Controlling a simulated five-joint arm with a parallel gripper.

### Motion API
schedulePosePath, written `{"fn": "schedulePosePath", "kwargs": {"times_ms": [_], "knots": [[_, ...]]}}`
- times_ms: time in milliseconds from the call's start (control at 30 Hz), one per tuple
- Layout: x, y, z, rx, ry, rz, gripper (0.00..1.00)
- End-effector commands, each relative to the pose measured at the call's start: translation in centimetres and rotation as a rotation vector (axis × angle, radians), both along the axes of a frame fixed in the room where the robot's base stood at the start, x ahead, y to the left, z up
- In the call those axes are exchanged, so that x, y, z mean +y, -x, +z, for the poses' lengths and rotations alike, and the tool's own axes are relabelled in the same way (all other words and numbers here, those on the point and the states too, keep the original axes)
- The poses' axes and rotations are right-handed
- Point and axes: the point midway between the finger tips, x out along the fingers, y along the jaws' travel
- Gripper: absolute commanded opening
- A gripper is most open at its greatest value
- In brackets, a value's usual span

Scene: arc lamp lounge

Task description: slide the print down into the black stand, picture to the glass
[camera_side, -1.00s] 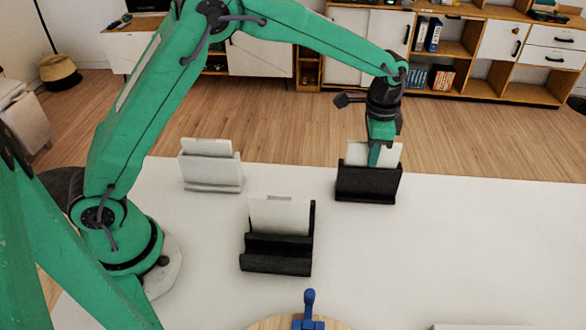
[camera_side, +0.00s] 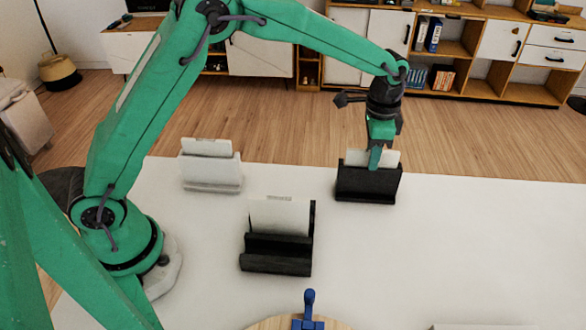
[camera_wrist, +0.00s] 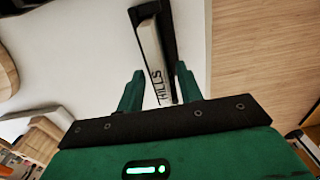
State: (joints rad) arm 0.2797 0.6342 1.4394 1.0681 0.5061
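The print (camera_side: 387,157) stands in the far black stand (camera_side: 368,185) at the back right of the white table, its pale upper part above the front wall. In the wrist view the print (camera_wrist: 152,50) is a pale strip lettered "HILLS", along the black stand (camera_wrist: 168,30). My gripper (camera_side: 375,165) is over this stand, one finger in front of the print. In the wrist view my gripper (camera_wrist: 160,68) has its fingers apart, with gaps on both sides of the print. Which face carries the picture is not visible.
A second black stand (camera_side: 276,264) with a pale card (camera_side: 280,217) is nearer, at the centre. A white stand (camera_side: 212,176) with a card is at the back left. A round wooden board (camera_side: 270,323) with a blue item (camera_side: 309,305) is in front. The table's right side is mostly clear.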

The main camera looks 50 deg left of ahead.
Motion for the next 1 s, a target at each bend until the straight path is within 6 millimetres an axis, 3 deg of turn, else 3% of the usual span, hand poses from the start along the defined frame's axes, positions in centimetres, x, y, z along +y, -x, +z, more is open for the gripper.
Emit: {"fn": "schedulePosePath", "kwargs": {"times_ms": [500, 1000], "knots": [[0.0, 0.0, 6.1, -0.002, 0.001, 0.0, 0.36], [0.0, 0.0, 7.1, 0.0, 0.0, 0.0, 0.36]]}}
